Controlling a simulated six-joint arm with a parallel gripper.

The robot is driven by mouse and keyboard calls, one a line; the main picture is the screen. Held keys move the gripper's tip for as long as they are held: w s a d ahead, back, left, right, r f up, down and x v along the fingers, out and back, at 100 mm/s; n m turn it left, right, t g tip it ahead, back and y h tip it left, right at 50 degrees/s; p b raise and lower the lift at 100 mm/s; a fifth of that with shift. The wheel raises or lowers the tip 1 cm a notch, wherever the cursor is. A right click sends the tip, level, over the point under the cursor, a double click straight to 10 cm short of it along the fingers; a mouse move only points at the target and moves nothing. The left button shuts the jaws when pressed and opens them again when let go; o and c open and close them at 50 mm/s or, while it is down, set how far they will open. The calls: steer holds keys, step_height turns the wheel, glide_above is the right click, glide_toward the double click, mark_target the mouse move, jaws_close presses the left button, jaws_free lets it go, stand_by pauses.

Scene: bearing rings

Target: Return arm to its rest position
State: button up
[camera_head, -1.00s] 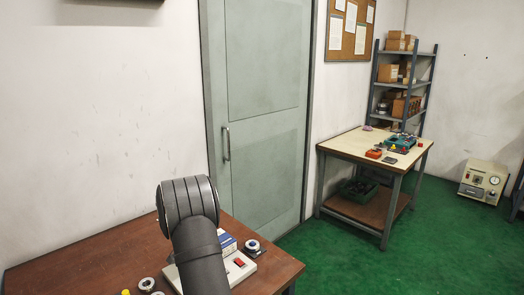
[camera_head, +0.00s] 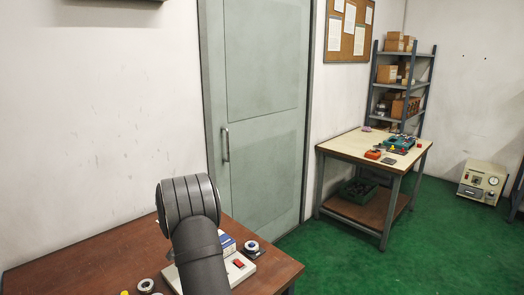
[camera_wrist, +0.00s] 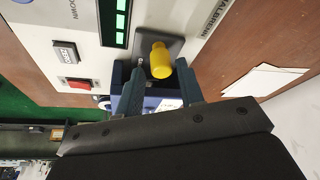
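My arm (camera_head: 190,225) rises over the brown bench in the head view; my gripper is hidden there. In the wrist view my gripper (camera_wrist: 160,84) has its two dark fingers apart, with nothing visibly held between them. A yellow knob (camera_wrist: 160,60) shows just past the fingertips, close to the right one. Behind it is a pale machine panel (camera_wrist: 65,20) with a green display and a red button (camera_wrist: 78,85). A blue-and-white box (camera_head: 228,246) stands on the bench beside my arm in the head view.
The brown bench (camera_head: 90,262) holds a pale device with a red switch (camera_head: 239,264) and metal rings (camera_head: 251,248) (camera_head: 146,285). A white sheet (camera_wrist: 262,80) lies on the bench. A second table (camera_head: 350,148) and a shelf (camera_head: 405,85) stand far right. Green floor between is clear.

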step_height(320, 180, down, 2)
steer(key=shift+f, duration=0.2)
steer(key=s+a, duration=0.2)
steer(key=a, duration=0.1)
steer(key=s+a, duration=0.2)
steer(key=s, duration=0.1)
steer(key=s+a, duration=0.3)
steer(key=shift+s+a+r, duration=0.25)
steer(key=shift+a, duration=0.05)
step_height(320, 180, up, 8)
steer(key=shift+w+d+f, duration=0.15)
steer(key=shift+w+d, duration=0.05)
